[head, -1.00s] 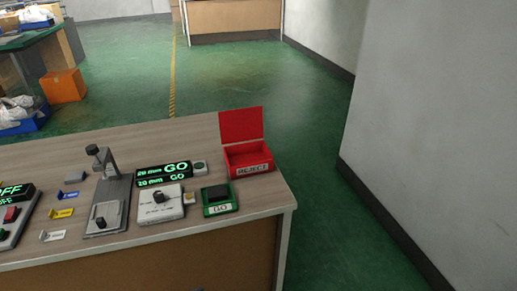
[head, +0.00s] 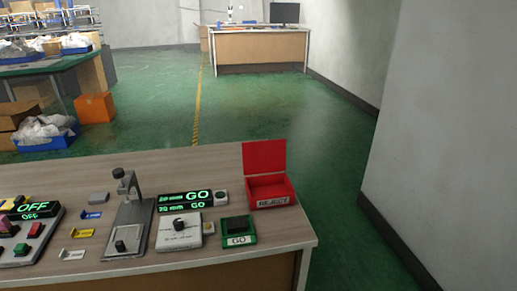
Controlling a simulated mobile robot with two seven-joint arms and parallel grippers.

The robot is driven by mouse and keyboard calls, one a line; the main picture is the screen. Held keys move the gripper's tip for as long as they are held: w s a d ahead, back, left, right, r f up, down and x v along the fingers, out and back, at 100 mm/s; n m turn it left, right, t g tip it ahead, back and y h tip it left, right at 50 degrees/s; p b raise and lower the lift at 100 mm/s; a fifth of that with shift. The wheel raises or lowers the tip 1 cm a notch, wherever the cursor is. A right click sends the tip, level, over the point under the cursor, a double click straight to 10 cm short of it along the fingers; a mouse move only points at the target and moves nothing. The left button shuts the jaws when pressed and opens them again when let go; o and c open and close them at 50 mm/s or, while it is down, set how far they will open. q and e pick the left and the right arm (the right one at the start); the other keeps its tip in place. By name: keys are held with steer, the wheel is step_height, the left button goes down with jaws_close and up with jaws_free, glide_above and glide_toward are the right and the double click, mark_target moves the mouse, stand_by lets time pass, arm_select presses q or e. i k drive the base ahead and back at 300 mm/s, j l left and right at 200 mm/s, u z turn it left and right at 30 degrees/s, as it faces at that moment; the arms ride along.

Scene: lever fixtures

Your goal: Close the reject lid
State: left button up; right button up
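The red reject box (head: 270,201) stands at the back right corner of the workbench, with a "REJECT" label on its front. Its red lid (head: 264,158) is open and stands nearly upright at the back of the box. The inside of the box looks empty. Neither of my grippers shows in the head view.
The workbench (head: 285,232) holds a green GO box (head: 238,230), a white gauge box (head: 179,231), a lit GO display (head: 185,200), a lever stand (head: 131,215) and a switch panel (head: 35,235). A wall (head: 450,130) rises at the right. Green floor lies beyond the bench.

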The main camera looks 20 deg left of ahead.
mark_target(268, 156)
steer(key=u, duration=2.85)
steer(key=k+l+u, duration=0.15)
steer(key=u, duration=1.2)
steer(key=k+j+u, duration=0.1)
steer(key=k+u, duration=0.25)
steer(key=k, duration=0.5)
steer(key=k+u, duration=0.75)
steer(key=u, duration=0.2)
steer(key=k+l+u, duration=0.1)
steer(key=k+u, duration=0.6)
steer(key=k, duration=0.9)
steer(key=z, duration=1.45)
